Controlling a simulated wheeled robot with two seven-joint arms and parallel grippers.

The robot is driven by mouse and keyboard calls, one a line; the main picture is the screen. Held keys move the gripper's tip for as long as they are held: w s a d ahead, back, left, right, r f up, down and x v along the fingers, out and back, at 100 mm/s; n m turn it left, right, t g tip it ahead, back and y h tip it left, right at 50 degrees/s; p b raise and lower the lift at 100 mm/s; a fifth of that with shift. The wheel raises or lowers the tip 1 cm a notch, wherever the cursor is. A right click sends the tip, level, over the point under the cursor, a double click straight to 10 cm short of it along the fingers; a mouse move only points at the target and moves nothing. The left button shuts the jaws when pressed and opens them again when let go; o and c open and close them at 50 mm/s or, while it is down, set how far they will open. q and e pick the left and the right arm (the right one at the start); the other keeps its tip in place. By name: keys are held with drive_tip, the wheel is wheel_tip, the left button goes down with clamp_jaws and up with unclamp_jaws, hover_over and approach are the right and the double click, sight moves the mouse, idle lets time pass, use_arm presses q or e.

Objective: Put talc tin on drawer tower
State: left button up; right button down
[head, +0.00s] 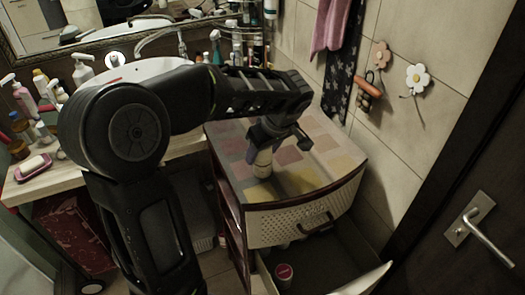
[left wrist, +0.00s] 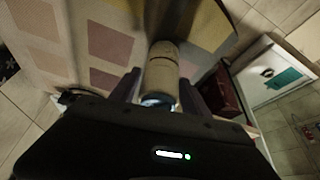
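The talc tin is a cream cylinder (head: 262,163) over the top of the drawer tower in the head view; it also shows in the left wrist view (left wrist: 160,78). My left gripper (head: 264,146) points down and is shut on the tin, with a finger close along each side. The tin is roughly upright; whether its base touches the top is hard to tell. The drawer tower (head: 325,165) has a patchwork top of coloured squares and a pale perforated front. My right gripper is not in view.
A lower drawer (head: 335,265) of the tower stands open, with a pink-lidded container (head: 284,272) in it. The basin (head: 140,70) and counter with several bottles are at left. A tiled wall and door (head: 460,200) flank the tower. Bare room surrounds the tin on the top.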

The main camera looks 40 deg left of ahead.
use_arm(q)
drive_tip(key=shift+o, duration=1.2)
drive_tip(key=shift+r, duration=0.1)
drive_tip(key=shift+r+p, duration=0.15)
drive_tip(key=shift+p, duration=0.15)
drive_tip(key=shift+d+r, duration=0.1)
drive_tip(key=shift+r, duration=0.1)
drive_tip(key=v, duration=1.1)
drive_tip(key=shift+r, duration=0.25)
drive_tip(key=shift+s, duration=0.1)
